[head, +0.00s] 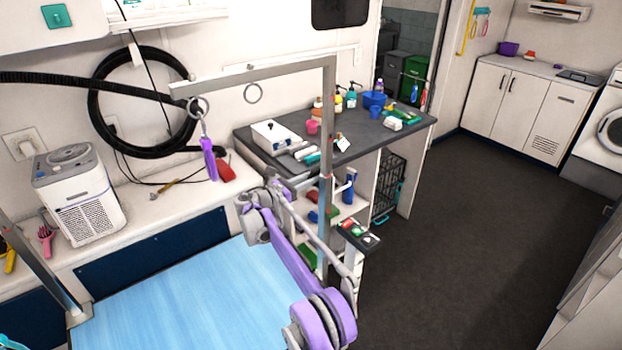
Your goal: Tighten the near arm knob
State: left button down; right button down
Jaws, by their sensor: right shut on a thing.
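The near grooming arm (327,120) is a grey metal post with a top bar reaching left over the blue table (190,295). My right arm, purple and grey, comes up from the bottom right. My right gripper (308,183) is at the post, at about mid-height, and is small in this view. It is shut on what appears to be the near arm knob, which the jaws mostly hide. How far the knob is turned cannot be seen. My left gripper is not in view.
A purple loop (209,158) hangs from the top bar. Behind the post, a dark counter (410,128) holds bottles, a blue bowl (374,99) and a white box (275,136). A white dryer unit (80,195) stands at left. The dark floor (470,220) at right is clear.

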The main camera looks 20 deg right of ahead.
jog(key=shift+f, duration=0.1)
jog(key=shift+f+t+h, duration=0.25)
jog(key=shift+t+h, duration=0.15)
jog(key=shift+h, duration=0.6)
jog(key=shift+f+t+h, duration=0.15)
jog(key=shift+t+h, duration=0.25)
jog(key=shift+h, duration=0.6)
jog(key=shift+h+p, duration=0.5)
jog(key=shift+h, duration=0.3)
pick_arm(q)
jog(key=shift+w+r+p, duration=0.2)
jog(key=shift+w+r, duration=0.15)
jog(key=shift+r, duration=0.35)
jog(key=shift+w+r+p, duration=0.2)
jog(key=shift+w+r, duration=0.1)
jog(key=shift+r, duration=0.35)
pick_arm(e)
jog(key=shift+f+t+h, duration=0.15)
jog(key=shift+t+h, duration=0.15)
jog(key=shift+t, duration=0.1)
jog(key=c, duration=1)
grip_release()
